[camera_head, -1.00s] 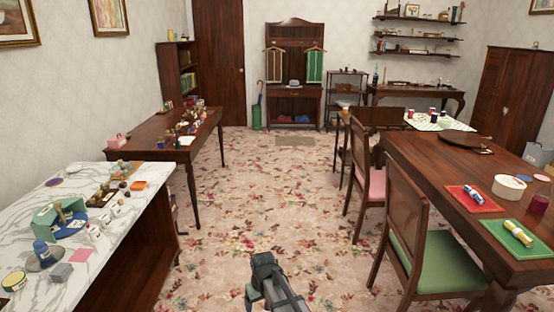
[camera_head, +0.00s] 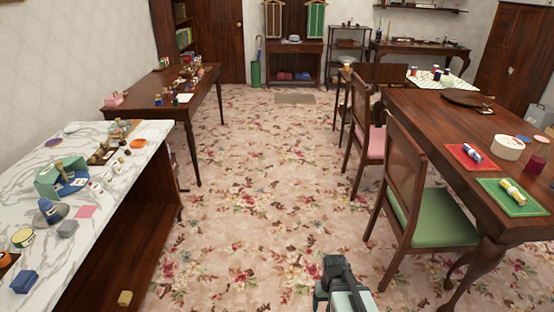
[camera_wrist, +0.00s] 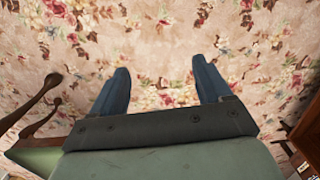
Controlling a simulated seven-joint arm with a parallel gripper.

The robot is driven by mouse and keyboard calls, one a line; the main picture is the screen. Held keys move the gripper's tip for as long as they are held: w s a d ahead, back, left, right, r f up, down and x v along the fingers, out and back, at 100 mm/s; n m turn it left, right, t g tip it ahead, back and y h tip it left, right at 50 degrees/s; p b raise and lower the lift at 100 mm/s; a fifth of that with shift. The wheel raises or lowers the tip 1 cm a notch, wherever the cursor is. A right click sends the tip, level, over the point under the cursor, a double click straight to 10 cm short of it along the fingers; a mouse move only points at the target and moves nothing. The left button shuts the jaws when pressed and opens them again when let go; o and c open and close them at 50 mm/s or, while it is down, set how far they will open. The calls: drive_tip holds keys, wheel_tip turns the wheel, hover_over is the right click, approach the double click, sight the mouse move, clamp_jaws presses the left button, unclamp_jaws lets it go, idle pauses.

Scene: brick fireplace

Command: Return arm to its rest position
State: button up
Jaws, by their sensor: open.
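My arm shows at the bottom of the head view, right of centre, over the floral carpet. In the wrist view my gripper (camera_wrist: 160,85) points at the carpet (camera_wrist: 165,40). Its two blue fingers are spread wide apart, with only carpet between them. It holds nothing. In the head view the fingers are too small and hidden to make out clearly.
A chair with a green seat (camera_head: 445,217) stands close to the right of my arm, by the dark dining table (camera_head: 430,110). A marble-topped counter (camera_head: 100,215) with several small objects is at the left. Open carpet (camera_head: 265,185) lies between them.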

drive_tip(key=s+f+g, duration=0.3)
drive_tip(key=s+f, duration=0.5)
drive_tip(key=s, duration=0.5)
drive_tip(key=s+f+g, duration=0.3)
drive_tip(key=s+f, duration=0.6)
drive_tip(key=s, duration=0.4)
drive_tip(key=shift+s, duration=0.4)
